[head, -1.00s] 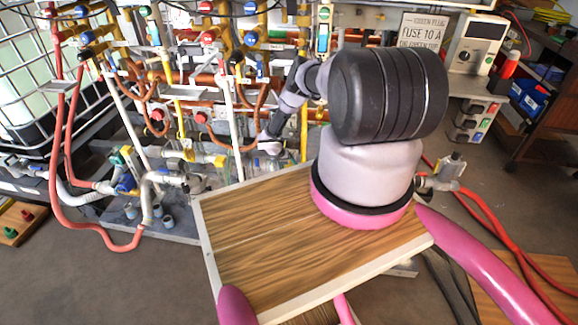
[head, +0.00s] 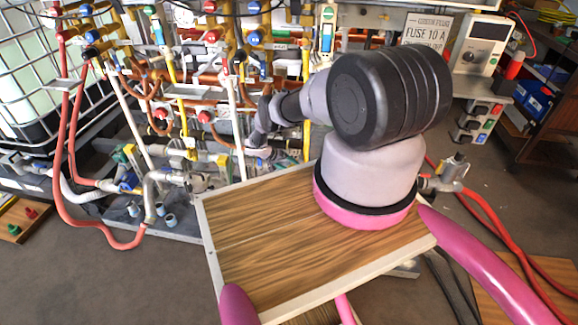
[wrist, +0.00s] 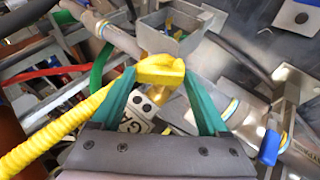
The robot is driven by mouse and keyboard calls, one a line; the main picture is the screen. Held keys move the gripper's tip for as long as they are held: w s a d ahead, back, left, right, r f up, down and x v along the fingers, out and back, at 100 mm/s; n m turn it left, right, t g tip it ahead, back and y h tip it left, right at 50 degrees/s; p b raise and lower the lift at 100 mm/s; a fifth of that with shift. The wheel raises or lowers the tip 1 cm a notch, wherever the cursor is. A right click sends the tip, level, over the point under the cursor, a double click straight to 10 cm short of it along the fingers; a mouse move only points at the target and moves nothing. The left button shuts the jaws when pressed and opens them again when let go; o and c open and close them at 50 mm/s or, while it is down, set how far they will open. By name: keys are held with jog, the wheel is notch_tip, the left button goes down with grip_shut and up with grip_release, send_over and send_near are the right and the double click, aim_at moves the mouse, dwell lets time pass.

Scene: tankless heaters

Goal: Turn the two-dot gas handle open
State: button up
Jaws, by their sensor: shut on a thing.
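In the wrist view, a yellow handle (wrist: 160,70) lies between the green fingertips of my gripper (wrist: 159,78), which is shut on it. A ribbed yellow hose (wrist: 50,130) runs from the lower left up toward the handle. In the head view, my gripper is low among the pipes of the heater rack, too small and covered to make out, and the handle cannot be told apart there.
A grey open box-shaped fitting (wrist: 178,38) stands just beyond the handle. A blue handle (wrist: 270,148) on a metal pipe is at the right. In the head view, dense pipes and valves (head: 205,120) surround my arm, and a caged tank (head: 40,80) stands at the left.

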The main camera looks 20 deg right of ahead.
jog(key=o, duration=1.2)
jog(key=shift+o, duration=0.2)
jog(key=v, duration=1.1)
jog(key=shift+f, duration=0.1)
